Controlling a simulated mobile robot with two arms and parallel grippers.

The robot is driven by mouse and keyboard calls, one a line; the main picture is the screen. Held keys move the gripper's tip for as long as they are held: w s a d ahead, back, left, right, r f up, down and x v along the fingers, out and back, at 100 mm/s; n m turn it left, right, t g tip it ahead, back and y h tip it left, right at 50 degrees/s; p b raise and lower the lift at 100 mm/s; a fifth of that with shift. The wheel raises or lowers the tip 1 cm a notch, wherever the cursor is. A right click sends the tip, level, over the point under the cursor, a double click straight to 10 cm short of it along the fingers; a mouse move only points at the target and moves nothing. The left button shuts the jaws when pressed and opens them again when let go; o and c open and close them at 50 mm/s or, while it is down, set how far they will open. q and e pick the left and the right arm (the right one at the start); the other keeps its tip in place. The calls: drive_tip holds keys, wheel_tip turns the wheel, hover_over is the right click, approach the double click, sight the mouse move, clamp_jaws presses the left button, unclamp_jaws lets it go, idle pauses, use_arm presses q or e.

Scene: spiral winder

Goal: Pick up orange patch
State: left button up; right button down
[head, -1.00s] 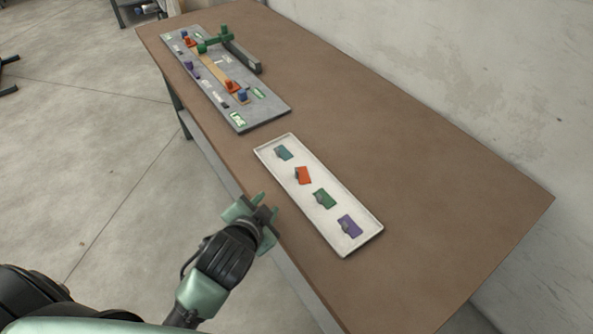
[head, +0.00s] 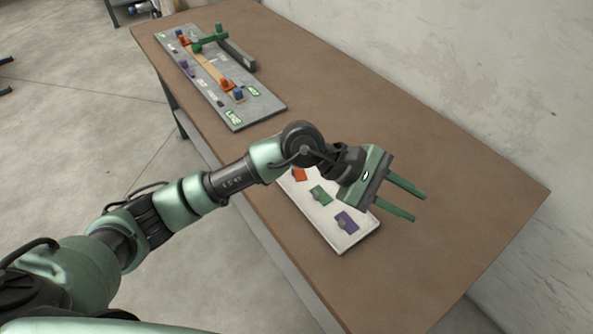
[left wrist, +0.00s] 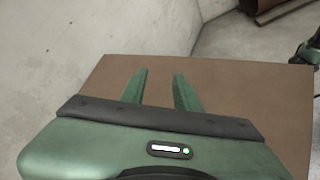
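The orange patch (head: 299,174) lies on the white tray (head: 345,244), partly hidden behind my left arm in the head view. My left gripper (head: 420,207) is open and empty, with its two green fingers apart. It is held over the table to the right of the tray, past the orange patch. In the left wrist view the fingers (left wrist: 160,88) also show apart, with nothing between them. The orange patch is not in the left wrist view. My right gripper is in neither view.
A green patch (head: 320,195) and a purple patch (head: 347,221) lie on the same tray. The table's right part is clear.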

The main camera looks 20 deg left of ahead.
use_arm(q)
drive_tip(key=w+a+f+m+y, duration=0.2)
drive_tip(key=w+a+f+y, duration=0.2)
drive_tip(key=a+f+y, duration=0.15)
drive_tip(key=m+t+y+p, duration=0.2)
drive_tip(key=m+y, duration=0.1)
drive_tip(key=y, duration=0.6)
hover_over(299, 174)
drive_tip(key=a, duration=0.2)
drive_tip(key=f, duration=0.4)
drive_tip(key=s+f, duration=0.1)
drive_tip(key=shift+d+f, duration=0.25)
drive_tip(key=shift+f, duration=0.15)
drive_tip(key=shift+w+a+f, duration=0.1)
drive_tip(key=shift+w+f, duration=0.15)
drive_tip(key=shift+f, duration=0.35)
clamp_jaws()
